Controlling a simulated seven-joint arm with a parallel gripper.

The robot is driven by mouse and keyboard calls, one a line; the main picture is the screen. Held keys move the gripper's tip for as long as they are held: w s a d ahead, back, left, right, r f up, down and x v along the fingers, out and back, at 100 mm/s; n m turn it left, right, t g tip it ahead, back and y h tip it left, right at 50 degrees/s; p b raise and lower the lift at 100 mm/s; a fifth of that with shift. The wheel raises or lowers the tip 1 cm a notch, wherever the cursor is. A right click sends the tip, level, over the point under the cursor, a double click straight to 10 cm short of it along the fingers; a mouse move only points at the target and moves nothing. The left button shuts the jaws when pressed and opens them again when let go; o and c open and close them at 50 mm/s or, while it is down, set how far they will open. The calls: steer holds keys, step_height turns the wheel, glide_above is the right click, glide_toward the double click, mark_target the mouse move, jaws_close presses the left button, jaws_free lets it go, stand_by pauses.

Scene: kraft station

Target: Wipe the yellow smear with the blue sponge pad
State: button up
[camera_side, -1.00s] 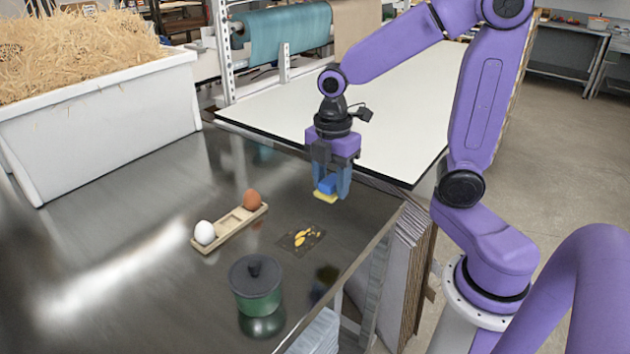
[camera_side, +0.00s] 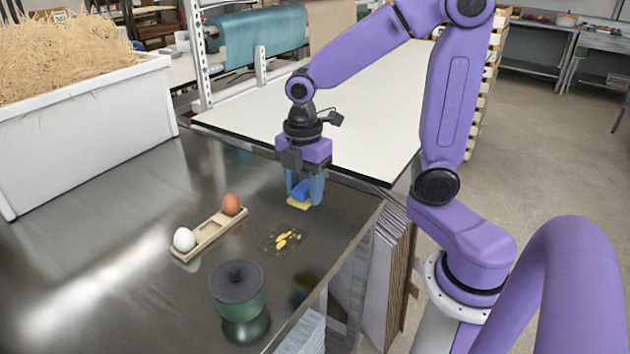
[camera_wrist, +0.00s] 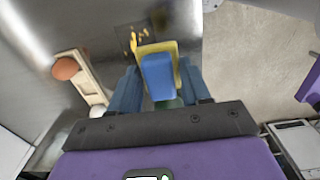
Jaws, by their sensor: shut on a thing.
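The blue sponge pad (camera_side: 301,190), with a yellow underside, is held between the fingers of my gripper (camera_side: 304,192). It sits just above the dark metal table, beyond the smear and to its right in the side view; I cannot tell whether it touches the table. In the wrist view, the blue block (camera_wrist: 158,76) lies between the two blue fingers of my gripper (camera_wrist: 158,85), with its yellow layer around the edge. The yellow smear (camera_side: 282,239) lies in several blobs on a dark patch of the table. It also shows in the wrist view (camera_wrist: 134,43), just past the sponge's edge.
A wooden tray (camera_side: 209,234) holds a white egg (camera_side: 184,239) and a brown egg (camera_side: 231,204) left of the smear. A straw-filled white bin (camera_side: 85,130) is at back left. The table edge is right of the smear.

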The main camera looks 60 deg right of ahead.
glide_above(268, 255)
step_height(268, 255, down, 4)
steer(key=shift+d+f, duration=0.15)
steer(key=shift+f, duration=3.15)
steer(key=shift+d+f, duration=0.6)
steer(key=shift+f, duration=0.2)
steer(key=shift+c, duration=0.4)
steer(key=shift+d, duration=0.35)
steer(key=shift+d+f, duration=0.1)
steer(key=shift+d, duration=4)
steer(key=shift+a, duration=5.1)
steer(key=shift+a+r, duration=0.1)
steer(key=shift+r, duration=0.15)
step_height(268, 255, up, 8)
steer(key=shift+f, duration=0.15)
